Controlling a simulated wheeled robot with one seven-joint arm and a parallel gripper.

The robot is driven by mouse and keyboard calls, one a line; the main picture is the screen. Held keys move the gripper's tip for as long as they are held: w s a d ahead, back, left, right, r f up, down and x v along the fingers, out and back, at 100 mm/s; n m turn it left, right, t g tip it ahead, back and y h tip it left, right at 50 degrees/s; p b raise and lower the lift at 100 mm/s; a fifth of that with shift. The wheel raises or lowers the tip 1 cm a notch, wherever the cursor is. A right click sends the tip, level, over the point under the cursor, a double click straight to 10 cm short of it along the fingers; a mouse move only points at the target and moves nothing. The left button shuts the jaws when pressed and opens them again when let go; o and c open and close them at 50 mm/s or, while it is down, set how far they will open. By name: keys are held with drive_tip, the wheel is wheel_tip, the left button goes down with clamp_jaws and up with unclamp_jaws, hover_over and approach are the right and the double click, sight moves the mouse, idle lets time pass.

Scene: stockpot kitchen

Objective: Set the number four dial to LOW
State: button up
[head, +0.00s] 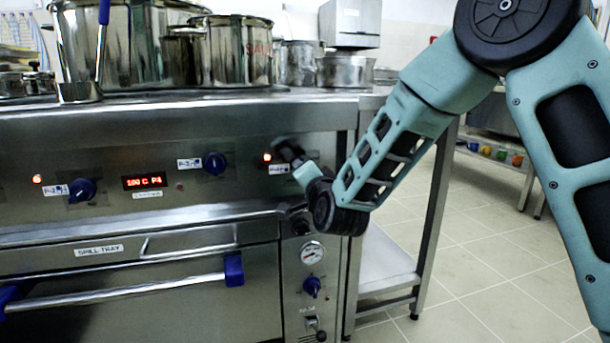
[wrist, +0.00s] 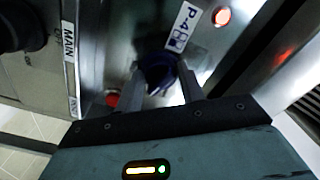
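The number four dial (wrist: 157,68) is a dark blue knob on the steel panel in the wrist view, beside the white P-4 label (wrist: 182,27). A lit red lamp (wrist: 222,16) is near the label. My gripper (wrist: 160,76) is at the dial, its two fingers apart, one on each side of the knob. I cannot tell whether the fingertips touch it. The dial's pointer and its setting are not readable. In the head view my gripper (head: 289,151) is at the panel's right end and hides the dial; part of the P-4 label (head: 279,169) shows below it.
Two other blue dials (head: 82,190) and (head: 214,163) and a red display (head: 145,181) are on the panel. Pots (head: 238,50) stand above. Open floor lies to the right.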

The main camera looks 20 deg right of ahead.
drive_tip(key=shift+o, duration=1.4)
drive_tip(key=s+b, duration=0.9)
drive_tip(key=s, duration=0.8)
drive_tip(key=shift+s+b, duration=0.2)
drive_tip(key=shift+b, duration=0.2)
drive_tip(key=shift+a, duration=0.1)
